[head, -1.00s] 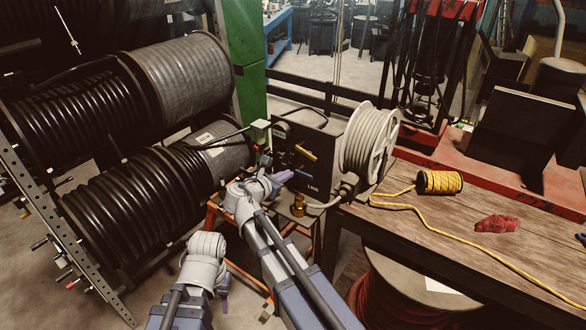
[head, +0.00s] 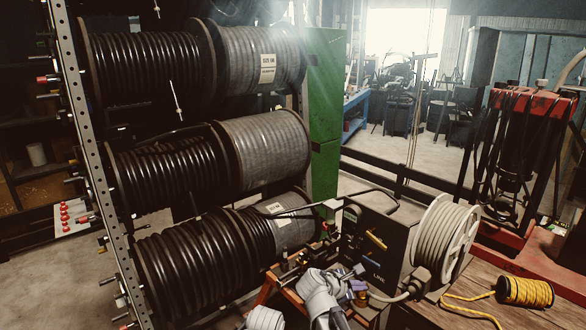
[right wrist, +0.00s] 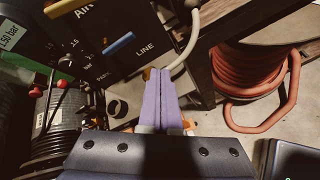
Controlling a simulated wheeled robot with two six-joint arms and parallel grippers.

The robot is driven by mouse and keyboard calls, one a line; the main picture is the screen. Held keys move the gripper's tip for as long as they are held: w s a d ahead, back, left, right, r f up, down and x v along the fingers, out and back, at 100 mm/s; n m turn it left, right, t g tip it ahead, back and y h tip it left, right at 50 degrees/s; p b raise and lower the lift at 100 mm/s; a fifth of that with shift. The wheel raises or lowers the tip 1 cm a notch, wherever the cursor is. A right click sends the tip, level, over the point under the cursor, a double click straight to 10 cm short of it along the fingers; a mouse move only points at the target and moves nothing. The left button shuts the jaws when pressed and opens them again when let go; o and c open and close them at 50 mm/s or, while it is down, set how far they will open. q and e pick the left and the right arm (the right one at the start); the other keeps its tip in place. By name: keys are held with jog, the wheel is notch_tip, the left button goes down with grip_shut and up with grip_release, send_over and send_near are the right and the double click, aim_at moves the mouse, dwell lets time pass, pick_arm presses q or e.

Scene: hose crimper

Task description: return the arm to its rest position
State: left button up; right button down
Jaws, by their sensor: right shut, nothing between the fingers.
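My right gripper (head: 358,287) is low in the head view, in front of the dark control box (head: 377,245) with its yellow lever. In the right wrist view its two purple fingers (right wrist: 166,82) lie together, shut with nothing between them. Only a grey link of my left arm (head: 265,318) shows at the bottom edge of the head view. My left gripper is out of the picture.
A rack of black hose drums (head: 190,165) fills the left. A pale hose reel (head: 445,235) stands right of the box, near a yellow rope spool (head: 525,292) on the wooden bench. A red hose coil (right wrist: 255,75) is right of my fingers.

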jog(key=s+a+f+m+g+y, duration=0.25)
jog(key=s+f+m+y, duration=0.25)
jog(key=s+m, duration=0.35)
jog(key=s+a+f+m+g+y, duration=0.25)
jog(key=s+f+m+y, duration=0.2)
jog(key=s+m, duration=0.4)
jog(key=s+a+n+g+h, duration=0.1)
jog(key=s+a, duration=0.3)
jog(key=a, duration=0.6)
jog(key=shift+s+a+n+g+h, duration=0.2)
jog(key=shift+n+g+h, duration=0.2)
jog(key=shift+n, duration=0.4)
jog(key=shift+w, duration=0.1)
